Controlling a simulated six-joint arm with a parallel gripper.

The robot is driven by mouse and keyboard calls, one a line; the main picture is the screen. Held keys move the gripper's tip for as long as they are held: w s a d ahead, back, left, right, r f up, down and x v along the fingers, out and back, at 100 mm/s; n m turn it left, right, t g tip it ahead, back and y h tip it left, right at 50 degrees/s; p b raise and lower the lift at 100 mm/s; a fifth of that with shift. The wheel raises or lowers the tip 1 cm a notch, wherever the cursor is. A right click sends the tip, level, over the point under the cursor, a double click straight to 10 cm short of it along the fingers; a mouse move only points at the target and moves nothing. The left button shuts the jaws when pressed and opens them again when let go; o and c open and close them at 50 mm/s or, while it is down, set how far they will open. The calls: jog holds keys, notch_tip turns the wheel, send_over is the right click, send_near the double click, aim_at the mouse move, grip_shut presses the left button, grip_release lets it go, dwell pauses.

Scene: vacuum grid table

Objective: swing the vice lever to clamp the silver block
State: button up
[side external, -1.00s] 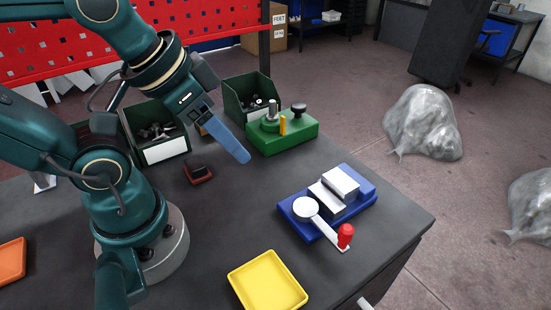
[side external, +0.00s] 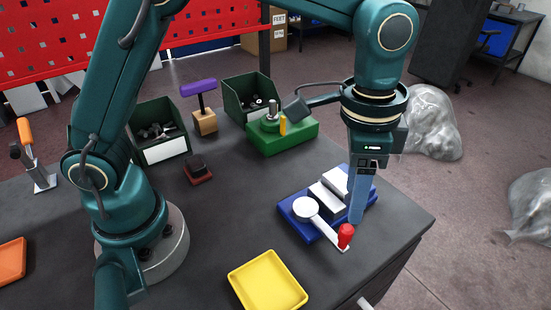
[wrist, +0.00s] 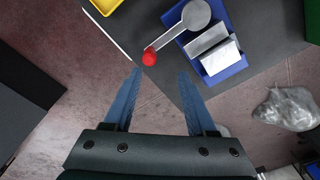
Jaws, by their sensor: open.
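The vice has a blue base (side external: 293,210) near the table's right corner. Its white lever (side external: 325,230) runs from a round white hub (side external: 305,207) toward the front right and ends in a red knob (side external: 345,234). White and silver blocks (side external: 334,181) sit on the base behind the hub; in the side view I cannot tell where jaw and silver block divide. My gripper (side external: 356,218) points down just behind the knob, partly in front of the vice. In the wrist view its blue fingers (wrist: 160,78) are apart with nothing between them, and the red knob (wrist: 149,58) lies just beyond the tips.
A yellow tray (side external: 267,281) lies at the table's front. A green fixture (side external: 283,135) and green bins (side external: 160,133) stand at the back. A small dark red block (side external: 198,170) and a purple-topped tool (side external: 199,88) are left of the fixture. The table's edge is close to the vice.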

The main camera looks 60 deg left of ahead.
aim_at(348, 228)
jog(key=f, duration=0.2)
jog(key=s+d+f, duration=0.1)
jog(key=shift+s+d+m+g, duration=0.1)
jog(key=shift+m+g, duration=0.2)
jog(key=shift+g, duration=0.1)
jog(key=shift+f, duration=2.25)
grip_shut()
jog(key=shift+r, duration=0.1)
